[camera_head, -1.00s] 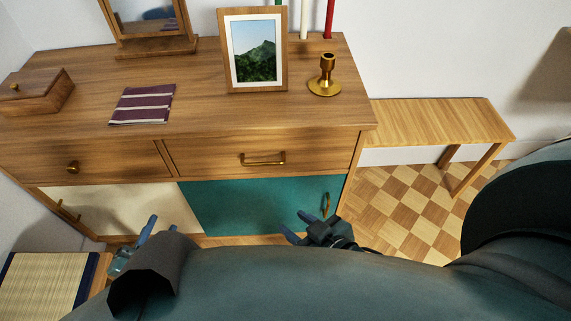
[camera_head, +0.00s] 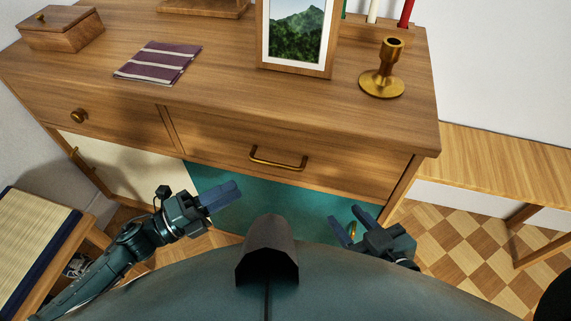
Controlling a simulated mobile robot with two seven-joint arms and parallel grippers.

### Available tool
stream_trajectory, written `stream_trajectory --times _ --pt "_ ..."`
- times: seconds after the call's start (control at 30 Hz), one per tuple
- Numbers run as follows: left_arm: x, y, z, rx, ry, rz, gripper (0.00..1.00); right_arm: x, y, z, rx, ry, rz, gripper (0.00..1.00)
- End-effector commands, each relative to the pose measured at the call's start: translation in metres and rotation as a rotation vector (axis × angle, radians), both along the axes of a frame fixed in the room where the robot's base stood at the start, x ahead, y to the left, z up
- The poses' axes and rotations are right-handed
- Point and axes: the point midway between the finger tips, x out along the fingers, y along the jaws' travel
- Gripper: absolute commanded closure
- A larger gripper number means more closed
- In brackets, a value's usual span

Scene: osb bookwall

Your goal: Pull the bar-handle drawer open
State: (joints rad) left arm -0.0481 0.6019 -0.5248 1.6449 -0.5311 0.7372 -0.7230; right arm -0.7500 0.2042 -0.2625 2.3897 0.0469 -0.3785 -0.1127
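The bar-handle drawer (camera_head: 335,168) is the right one of two drawers in the wooden dresser. Its front looks flush with the dresser, so it stands shut. Its brass bar handle (camera_head: 278,159) runs across the middle of the front. My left gripper (camera_head: 222,196) is below and left of the handle, apart from it, in front of the teal panel; its fingers look close together, and I cannot tell if they are shut. My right gripper (camera_head: 345,224) is below and right of the handle, with its fingers spread and nothing between them.
The left drawer has a round knob (camera_head: 79,116). On the dresser top stand a wooden box (camera_head: 62,30), a striped cloth (camera_head: 158,62), a picture frame (camera_head: 297,68) and a brass candle holder (camera_head: 382,80). A bench (camera_head: 500,165) is at right, a woven-top stool (camera_head: 30,235) at left.

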Motion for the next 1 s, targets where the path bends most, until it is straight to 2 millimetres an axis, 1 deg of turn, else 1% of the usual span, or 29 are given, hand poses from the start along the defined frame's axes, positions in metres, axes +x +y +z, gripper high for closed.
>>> stream_trajectory --times 0.3,0.5,0.6,0.7,1.0 --pt "0.029 -0.057 0.011 -0.006 0.0 0.001 0.69 0.0 0.0 -0.001 -0.003 0.001 0.002 0.64" --pt "0.044 -0.089 0.015 -0.005 0.001 0.002 0.69 0.001 0.001 -0.002 -0.005 0.001 0.003 0.64" --pt "0.049 -0.099 0.016 -0.004 0.003 0.001 0.69 0.001 0.001 -0.003 -0.006 0.002 0.004 0.64" --pt "0.053 -0.105 0.017 -0.003 0.003 0.003 0.69 0.001 0.001 -0.003 -0.007 0.002 0.004 0.64" --pt "0.054 -0.108 0.018 -0.003 0.003 0.003 0.69 0.001 0.001 -0.004 -0.008 0.002 0.005 0.64"
